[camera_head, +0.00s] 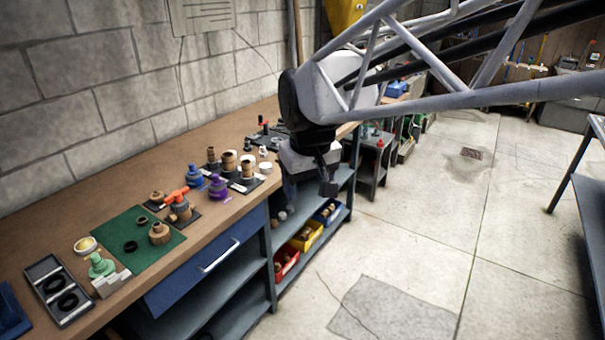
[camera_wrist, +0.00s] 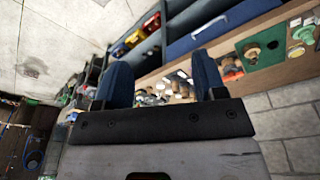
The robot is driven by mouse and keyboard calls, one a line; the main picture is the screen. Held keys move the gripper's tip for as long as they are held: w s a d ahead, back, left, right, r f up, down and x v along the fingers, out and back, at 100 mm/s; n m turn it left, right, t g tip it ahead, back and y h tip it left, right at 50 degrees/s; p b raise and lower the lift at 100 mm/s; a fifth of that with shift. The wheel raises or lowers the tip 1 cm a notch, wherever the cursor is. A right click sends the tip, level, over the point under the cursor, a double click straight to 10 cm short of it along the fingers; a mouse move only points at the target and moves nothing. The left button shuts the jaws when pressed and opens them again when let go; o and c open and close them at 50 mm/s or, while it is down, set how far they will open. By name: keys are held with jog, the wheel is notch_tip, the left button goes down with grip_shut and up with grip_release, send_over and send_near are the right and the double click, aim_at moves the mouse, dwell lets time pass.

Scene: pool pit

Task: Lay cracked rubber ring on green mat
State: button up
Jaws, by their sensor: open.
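The green mat (camera_head: 112,232) lies on the wooden bench at the left, and it also shows at the upper right of the wrist view (camera_wrist: 263,37). Two dark rings, one smaller (camera_head: 142,220) and one larger (camera_head: 130,247), lie on the mat beside a brown ribbed fitting (camera_head: 160,234). Two more black rings (camera_head: 68,302) sit in a grey open case (camera_head: 45,270) at the bench's near left. Cracks are too small to tell on any ring. My gripper (camera_head: 328,183) is open and empty, with its fingers apart in the wrist view (camera_wrist: 163,78). It hangs beyond the bench's front edge, far from the mat.
A green fitting (camera_head: 101,266), an orange-handled valve (camera_head: 179,205), a purple fitting (camera_head: 217,187) and a blue one (camera_head: 194,175) crowd the bench. A drawer (camera_head: 212,262) and shelves with coloured bins (camera_head: 307,236) are below.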

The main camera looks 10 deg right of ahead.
jog(key=s+d+f+m, duration=0.1)
jog(key=s+d+f, duration=0.1)
jog(key=s, duration=0.6)
jog(key=s+d+f+m, duration=0.2)
jog(key=s+d, duration=0.3)
jog(key=s, duration=0.3)
jog(key=shift+s+f+t, duration=0.25)
jog(key=shift+f+t, duration=0.05)
jog(key=shift+f, duration=0.3)
